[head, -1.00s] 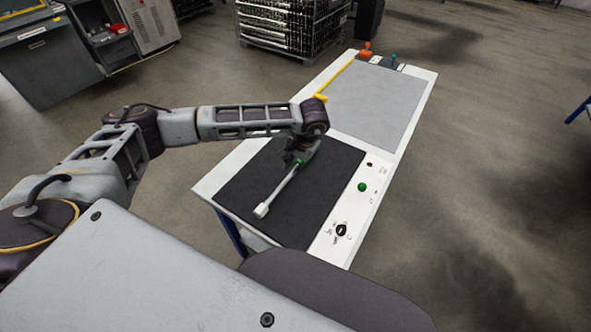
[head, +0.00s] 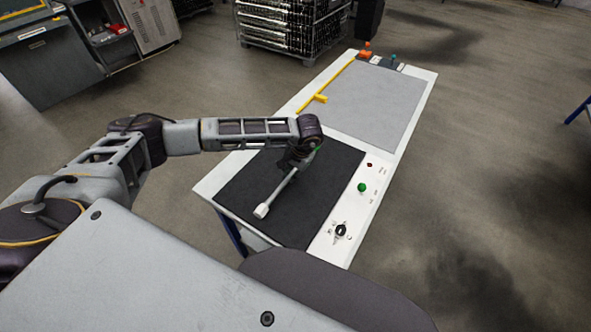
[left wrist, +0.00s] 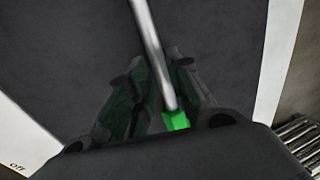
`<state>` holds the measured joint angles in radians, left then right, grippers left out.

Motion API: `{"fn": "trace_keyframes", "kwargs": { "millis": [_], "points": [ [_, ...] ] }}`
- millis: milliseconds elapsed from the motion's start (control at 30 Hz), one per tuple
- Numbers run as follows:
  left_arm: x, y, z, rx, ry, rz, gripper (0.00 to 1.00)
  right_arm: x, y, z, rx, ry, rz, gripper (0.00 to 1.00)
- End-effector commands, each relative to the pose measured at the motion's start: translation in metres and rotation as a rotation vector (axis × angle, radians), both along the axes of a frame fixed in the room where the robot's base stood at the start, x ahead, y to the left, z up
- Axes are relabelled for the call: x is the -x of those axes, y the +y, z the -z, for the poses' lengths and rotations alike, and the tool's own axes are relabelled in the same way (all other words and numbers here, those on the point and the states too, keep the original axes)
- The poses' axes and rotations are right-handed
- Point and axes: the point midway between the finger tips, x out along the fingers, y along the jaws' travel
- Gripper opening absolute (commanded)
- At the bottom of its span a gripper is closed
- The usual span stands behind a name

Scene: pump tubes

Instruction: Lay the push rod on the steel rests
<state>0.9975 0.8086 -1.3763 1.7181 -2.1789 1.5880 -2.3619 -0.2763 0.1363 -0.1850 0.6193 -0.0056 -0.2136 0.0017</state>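The push rod (head: 280,190) is a thin grey rod with a white block at its near end. It lies on the black mat (head: 250,190) of the white table. In the left wrist view the rod (left wrist: 152,40) runs down from the top to a green part. My left gripper (head: 295,166) is low over the rod's far end. In the left wrist view the blurred fingers (left wrist: 160,62) lie on both sides of the shaft; whether they touch it is unclear. My right gripper is out of view. I cannot make out the steel rests.
The table carries a grey pad (head: 380,105), a yellow T-shaped bar (head: 320,98) and orange and dark items (head: 366,50) at the far end. A green button (head: 362,187) and a black knob (head: 341,230) sit on the right edge. A rack (head: 290,25) stands behind on the floor.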

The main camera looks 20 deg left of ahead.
Motion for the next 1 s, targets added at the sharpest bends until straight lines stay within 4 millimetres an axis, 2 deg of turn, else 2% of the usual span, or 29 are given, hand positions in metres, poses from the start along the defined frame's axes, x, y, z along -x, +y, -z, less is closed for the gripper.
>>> {"fn": "trace_keyframes", "kwargs": {
  "millis": [233, 700, 733, 867, 1000],
  "points": [
    [0.0, 0.005, 0.019, -0.001, 0.001, -0.001, 0.2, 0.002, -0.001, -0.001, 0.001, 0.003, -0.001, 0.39],
    [-0.001, 0.006, 0.021, -0.001, 0.0, -0.001, 0.2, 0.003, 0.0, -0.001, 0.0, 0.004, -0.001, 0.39],
    [-0.001, 0.006, 0.021, -0.001, 0.0, -0.001, 0.19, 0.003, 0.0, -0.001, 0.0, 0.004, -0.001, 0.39],
    [-0.001, 0.006, 0.021, -0.001, 0.0, -0.001, 0.02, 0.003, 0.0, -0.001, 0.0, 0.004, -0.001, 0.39],
    [-0.001, 0.006, 0.02, -0.001, 0.0, -0.001, 0.0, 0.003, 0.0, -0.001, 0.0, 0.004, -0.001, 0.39]
  ]
}}
